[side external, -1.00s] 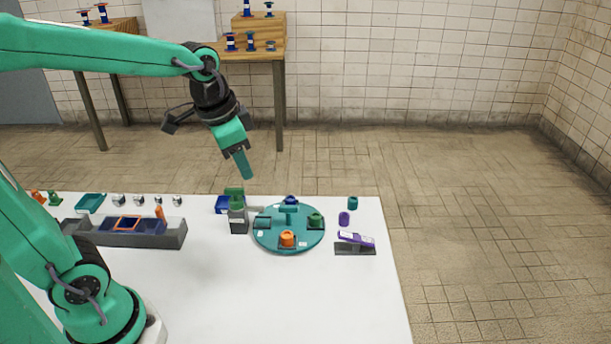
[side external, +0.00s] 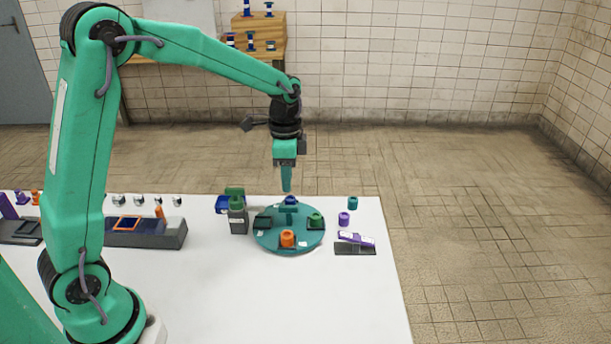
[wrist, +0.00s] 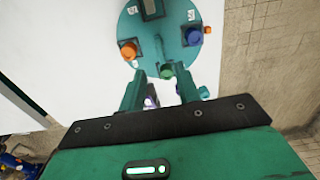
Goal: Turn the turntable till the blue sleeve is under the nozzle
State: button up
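The round teal turntable (side external: 272,244) lies on the white table, with a raised bar at its centre (wrist: 158,46). The blue sleeve (side external: 291,201) sits at its back edge; it also shows at the right in the wrist view (wrist: 192,36). An orange sleeve (side external: 287,239) is at the front, a green one (side external: 315,220) at the right, and a dark block (side external: 263,223) at the left. A grey post with a green top (side external: 237,212), seemingly the nozzle stand, is left of the turntable.
Right of the turntable are a purple piece (side external: 344,218), a teal piece (side external: 353,203) and a grey stand with a purple lever (side external: 357,240). A long grey tray (side external: 150,239) lies left. The table's front is clear.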

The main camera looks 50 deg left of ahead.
aim_at(288, 206)
jog(key=shift+f, duration=0.15)
jog(key=shift+f, duration=3.8)
jog(key=shift+c, duration=0.2)
grip_shut()
